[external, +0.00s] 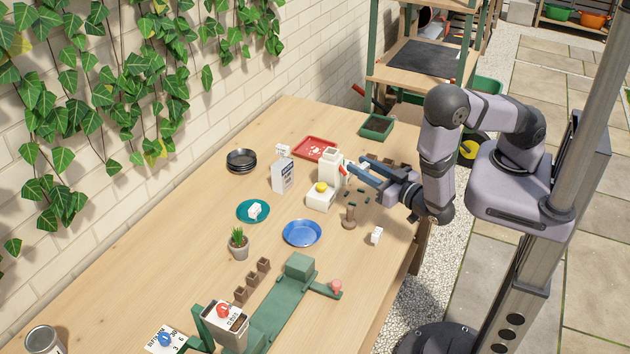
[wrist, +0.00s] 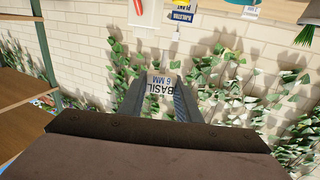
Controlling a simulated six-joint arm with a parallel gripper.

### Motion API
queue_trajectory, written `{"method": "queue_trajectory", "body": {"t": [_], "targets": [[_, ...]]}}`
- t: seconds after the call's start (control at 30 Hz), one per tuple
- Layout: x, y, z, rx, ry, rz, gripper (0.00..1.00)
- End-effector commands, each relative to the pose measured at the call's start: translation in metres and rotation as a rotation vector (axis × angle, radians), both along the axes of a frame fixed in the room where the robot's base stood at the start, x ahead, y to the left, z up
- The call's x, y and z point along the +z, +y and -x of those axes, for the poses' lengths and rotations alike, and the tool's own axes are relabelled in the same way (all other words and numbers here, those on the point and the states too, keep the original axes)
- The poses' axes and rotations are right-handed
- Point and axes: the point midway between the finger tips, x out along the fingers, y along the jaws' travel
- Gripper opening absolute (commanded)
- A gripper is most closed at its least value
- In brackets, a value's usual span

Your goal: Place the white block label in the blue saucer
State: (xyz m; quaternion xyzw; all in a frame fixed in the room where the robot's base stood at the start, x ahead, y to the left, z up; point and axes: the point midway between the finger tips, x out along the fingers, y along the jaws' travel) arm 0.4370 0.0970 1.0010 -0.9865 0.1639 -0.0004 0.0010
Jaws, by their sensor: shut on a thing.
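My gripper (external: 350,171) is above the far right part of the table. In the wrist view its two fingers are closed on a small pale block label (wrist: 160,82) printed "BASIL 6 MM". In the external view the held block is hard to make out against the white container behind the fingertips. The blue saucer (external: 302,233) lies empty near the table's middle, nearer the camera than my gripper. A white block (external: 255,210) sits in the teal saucer (external: 241,217). Another white block (external: 377,236) stands on bare table to the right of the blue saucer.
A white container (external: 330,160), a white box with a yellow top (external: 320,196), a carton (external: 283,175) and a brown dibber-like object (external: 349,216) stand near my gripper. A potted plant (external: 239,246) and a green stand (external: 280,305) are nearer the camera.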

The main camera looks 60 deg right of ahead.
Motion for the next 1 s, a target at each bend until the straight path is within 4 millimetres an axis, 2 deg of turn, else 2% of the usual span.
{"method": "queue_trajectory", "body": {"t": [0.03,0.3,0.5,0.7,1.0], "targets": [[-0.017,0.018,-0.001,0.032,-0.004,-0.007,0.10],[-0.039,0.099,0.007,0.184,-0.002,-0.007,0.10],[-0.049,0.149,0.021,0.287,0.000,-0.004,0.10],[-0.052,0.180,0.035,0.356,0.000,-0.002,0.10],[-0.050,0.194,0.042,0.388,0.001,0.001,0.10]]}}
